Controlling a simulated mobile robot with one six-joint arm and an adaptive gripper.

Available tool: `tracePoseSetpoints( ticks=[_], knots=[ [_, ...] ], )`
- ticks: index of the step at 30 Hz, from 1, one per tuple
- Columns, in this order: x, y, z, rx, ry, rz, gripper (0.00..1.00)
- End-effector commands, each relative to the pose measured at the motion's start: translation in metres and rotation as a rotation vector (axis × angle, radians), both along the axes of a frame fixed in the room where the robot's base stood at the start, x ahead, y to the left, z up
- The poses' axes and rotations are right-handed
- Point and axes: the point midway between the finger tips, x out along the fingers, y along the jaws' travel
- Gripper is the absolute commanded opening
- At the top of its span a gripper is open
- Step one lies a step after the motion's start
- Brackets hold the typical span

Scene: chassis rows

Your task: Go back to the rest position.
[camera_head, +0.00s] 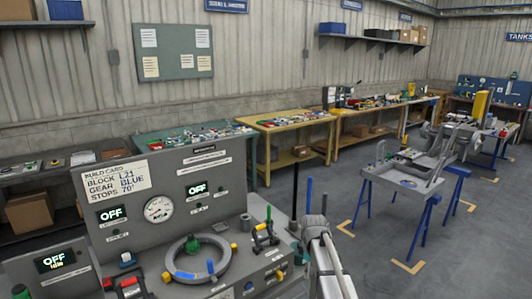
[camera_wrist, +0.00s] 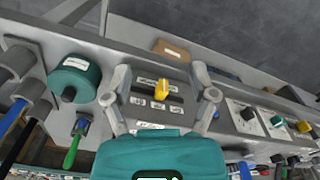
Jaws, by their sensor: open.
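In the wrist view my gripper (camera_wrist: 160,82) is open, its two grey fingers spread wide with nothing visible between the tips. Behind the gap is a grey panel with a yellow selector knob (camera_wrist: 162,89) and small white labels. I cannot tell how far the fingers are from it. A teal body (camera_wrist: 160,158) fills the bottom middle of this view. In the camera_head view my grey arm rises at bottom centre, right of the console (camera_head: 190,165); the finger opening cannot be made out there.
A teal cylinder (camera_wrist: 75,77) and a row of knobs (camera_wrist: 276,121) flank the fingers. On the console sit a grey ring (camera_head: 197,262) and a gauge (camera_head: 159,209). A black post (camera_head: 295,190) stands beside my arm. A grey table (camera_head: 400,185) with blue legs stands right; open floor lies between.

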Motion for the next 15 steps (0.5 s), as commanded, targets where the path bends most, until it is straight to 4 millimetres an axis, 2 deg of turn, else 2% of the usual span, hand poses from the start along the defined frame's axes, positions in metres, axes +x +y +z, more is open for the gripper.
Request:
tracePoseSetpoints(
  ticks=[1,15],
  knots=[
    [-0.018,-0.001,-0.006,0.0,0.0,-0.05,0.74],
    [-0.155,-0.011,-0.038,0.0,0.0,-0.703,0.74]
  ],
)
